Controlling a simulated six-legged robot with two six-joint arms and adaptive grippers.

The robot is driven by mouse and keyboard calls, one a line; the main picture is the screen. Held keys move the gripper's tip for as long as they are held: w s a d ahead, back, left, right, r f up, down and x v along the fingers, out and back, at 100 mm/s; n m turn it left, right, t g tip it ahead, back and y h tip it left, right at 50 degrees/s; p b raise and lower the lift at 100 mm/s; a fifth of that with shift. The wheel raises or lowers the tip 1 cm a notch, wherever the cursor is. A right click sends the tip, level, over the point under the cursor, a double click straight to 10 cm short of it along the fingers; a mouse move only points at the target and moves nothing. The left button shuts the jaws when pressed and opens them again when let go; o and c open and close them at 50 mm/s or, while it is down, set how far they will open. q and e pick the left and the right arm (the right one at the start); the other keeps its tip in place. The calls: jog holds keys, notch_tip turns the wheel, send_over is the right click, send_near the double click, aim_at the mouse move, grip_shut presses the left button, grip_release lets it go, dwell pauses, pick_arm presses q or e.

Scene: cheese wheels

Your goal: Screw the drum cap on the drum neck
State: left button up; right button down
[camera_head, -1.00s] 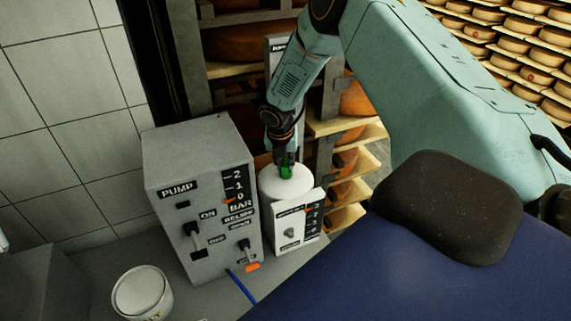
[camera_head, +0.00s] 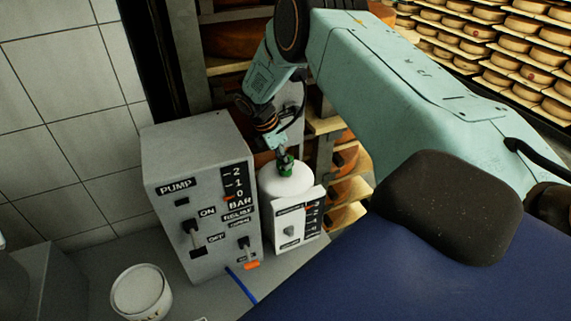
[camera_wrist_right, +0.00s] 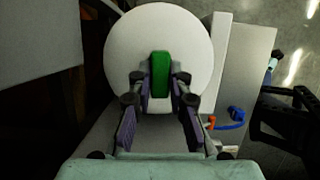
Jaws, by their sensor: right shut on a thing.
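The white drum (camera_head: 287,182) stands upright behind a small white panel, to the right of the pump box. The green drum cap (camera_head: 287,163) is at the centre of the drum's top. My right gripper (camera_head: 284,154) comes down from above and is shut on the cap. In the right wrist view, the gripper (camera_wrist_right: 160,78) has its two fingers on either side of the green cap (camera_wrist_right: 160,66), over the round white drum top (camera_wrist_right: 126,50). The drum neck is hidden under the cap, and I cannot tell how far the cap is seated. My left gripper is not in view.
The grey pump box (camera_head: 165,153) with levers stands close left of the drum. The white gauge panel (camera_head: 297,219) stands in front of it. A white tub (camera_head: 141,292) is at the lower left, and a blue hose (camera_head: 241,285) runs along the bench. Cheese shelves (camera_head: 345,190) rise behind.

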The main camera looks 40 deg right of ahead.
jog(key=shift+m, duration=0.3)
jog(key=c, duration=1.2)
grip_release()
jog(key=v, duration=1.1)
jog(key=shift+w+r, duration=0.2)
jog(key=shift+r, duration=0.2)
